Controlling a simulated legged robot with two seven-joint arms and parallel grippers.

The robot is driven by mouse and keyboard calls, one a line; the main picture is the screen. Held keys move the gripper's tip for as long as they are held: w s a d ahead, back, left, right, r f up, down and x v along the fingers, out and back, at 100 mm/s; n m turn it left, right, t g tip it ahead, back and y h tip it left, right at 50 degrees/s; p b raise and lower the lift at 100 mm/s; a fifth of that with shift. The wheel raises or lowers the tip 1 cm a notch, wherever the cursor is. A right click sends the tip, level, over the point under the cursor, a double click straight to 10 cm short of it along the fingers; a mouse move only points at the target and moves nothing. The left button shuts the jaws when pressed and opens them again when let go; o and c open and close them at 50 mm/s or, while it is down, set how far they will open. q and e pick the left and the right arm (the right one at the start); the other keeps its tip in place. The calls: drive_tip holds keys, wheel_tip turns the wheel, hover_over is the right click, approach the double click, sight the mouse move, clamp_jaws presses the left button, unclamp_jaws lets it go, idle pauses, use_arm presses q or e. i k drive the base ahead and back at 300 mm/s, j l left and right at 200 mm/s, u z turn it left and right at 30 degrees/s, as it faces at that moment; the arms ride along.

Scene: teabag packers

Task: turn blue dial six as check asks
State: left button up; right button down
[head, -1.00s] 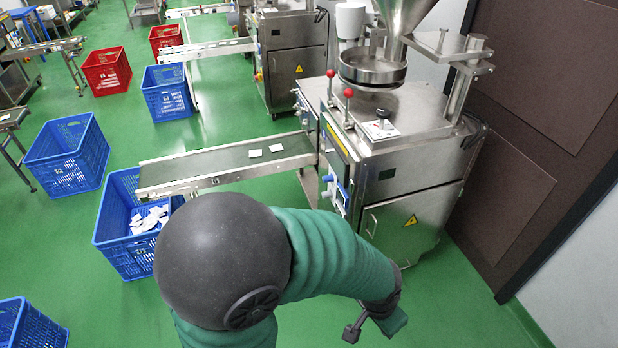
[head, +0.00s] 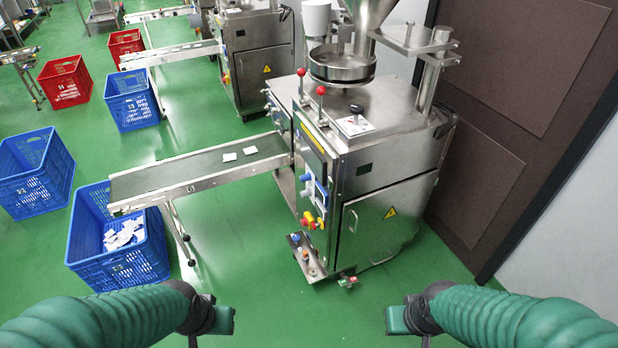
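The nearest packing machine (head: 390,205) stands right of centre, its front panel turned to the left and seen at a steep slant. Blue knobs (head: 306,180) and a blue handle-like part (head: 321,190) show on that panel, above a yellow and red button (head: 310,220). I cannot make out numbers or which dial is six. My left gripper (head: 224,321) and my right gripper (head: 396,320) are low in front, well apart from the machine. Nothing shows held in either, and their fingers are too hidden to tell open from shut.
A conveyor (head: 190,172) with two white teabags runs left from the machine. A blue crate (head: 120,268) with white packets stands at its end. Another blue crate (head: 38,172) is farther left. Green floor (head: 255,285) is clear before the machine. A brown wall panel (head: 480,195) closes the right.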

sight(306, 176)
drive_tip(key=i+j, duration=0.25)
drive_tip(key=j, duration=0.15)
drive_tip(key=i+j+z, duration=0.15)
drive_tip(key=j, duration=0.25)
drive_tip(key=i+j, duration=0.3)
drive_tip(key=i+j+z, duration=0.1)
drive_tip(key=j, duration=0.45)
drive_tip(key=i+j, duration=0.3)
drive_tip(key=i+j+z, duration=0.15)
drive_tip(key=j, duration=0.4)
drive_tip(key=i+j, duration=0.25)
drive_tip(key=j, duration=0.2)
drive_tip(key=i+j+z, duration=0.1)
drive_tip(key=j, duration=0.35)
drive_tip(key=i, duration=0.05)
